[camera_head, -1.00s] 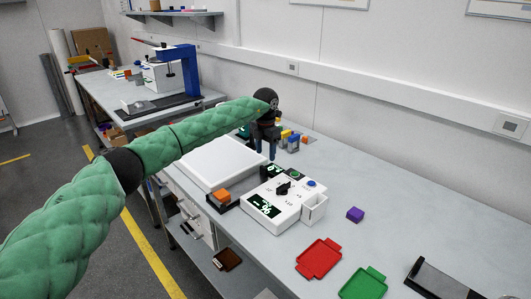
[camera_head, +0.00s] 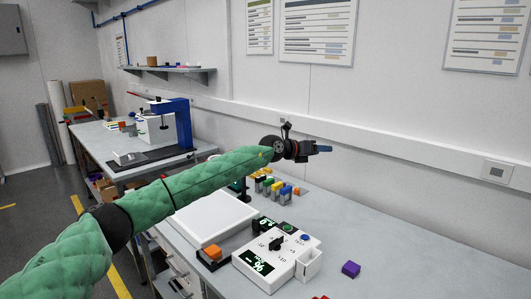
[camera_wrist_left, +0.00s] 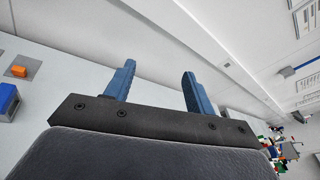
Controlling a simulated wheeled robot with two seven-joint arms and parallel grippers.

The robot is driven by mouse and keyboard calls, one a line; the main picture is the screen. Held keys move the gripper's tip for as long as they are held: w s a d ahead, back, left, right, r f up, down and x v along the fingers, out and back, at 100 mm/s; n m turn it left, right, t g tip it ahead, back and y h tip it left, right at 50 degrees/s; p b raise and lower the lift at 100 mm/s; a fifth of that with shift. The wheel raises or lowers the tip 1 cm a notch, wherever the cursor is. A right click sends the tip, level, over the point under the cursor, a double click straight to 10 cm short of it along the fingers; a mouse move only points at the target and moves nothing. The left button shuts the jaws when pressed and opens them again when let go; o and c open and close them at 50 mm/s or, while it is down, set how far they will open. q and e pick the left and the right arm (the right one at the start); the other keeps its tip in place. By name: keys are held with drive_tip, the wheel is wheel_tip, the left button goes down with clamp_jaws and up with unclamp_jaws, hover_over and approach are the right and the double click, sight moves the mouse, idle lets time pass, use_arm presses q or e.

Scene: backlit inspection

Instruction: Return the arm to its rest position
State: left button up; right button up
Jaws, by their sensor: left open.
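My left arm, in a quilted green sleeve, reaches in from the left of the head view. My left gripper (camera_head: 322,149) is raised above the bench (camera_head: 385,240) and points to the right, toward the wall. In the left wrist view its two blue fingers (camera_wrist_left: 155,88) stand apart with nothing between them. My right gripper is not in either view.
Several coloured blocks (camera_head: 276,187) stand near the wall.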

use_arm(q)
drive_tip(key=s+r+n+t+h, duration=0.2)
drive_tip(key=s+r+n+t, duration=0.2)
drive_tip(key=r, duration=0.7)
drive_tip(key=s+r+n+t+h, duration=0.3)
drive_tip(key=r+n+t, duration=0.1)
drive_tip(key=r, duration=0.7)
drive_tip(key=s+a+r+n+t+y, duration=0.35)
drive_tip(key=a+n+t+y, duration=0.5)
drive_tip(key=n+y, duration=0.65)
drive_tip(key=s+a+f+n+g+y, duration=0.1)
drive_tip(key=s+a+f+n+g, duration=0.5)
drive_tip(key=f, duration=0.8)
drive_tip(key=s+a+f+n+g+y, duration=0.1)
drive_tip(key=s+a+f+n+g, duration=0.25)
drive_tip(key=s+a+f, duration=0.75)
drive_tip(key=s+a+f+n+g, duration=0.1)
drive_tip(key=s+f+n+g, duration=0.4)
drive_tip(key=f, duration=1.2)
drive_tip(key=s+a+f+n+g, duration=0.2)
drive_tip(key=s+a+f, duration=0.2)
drive_tip(key=s+f, duration=0.65)
drive_tip(key=s+a+f+n+g, duration=0.15)
drive_tip(key=s+a+f, duration=0.25)
drive_tip(key=s+f, duration=0.6)
drive_tip(key=s+f+g, duration=0.4)
drive_tip(key=s+f, duration=0.9)
drive_tip(key=s, duration=0.3)
drive_tip(key=shift+s+y, duration=0.35)
drive_tip(key=shift+y, duration=0.05)
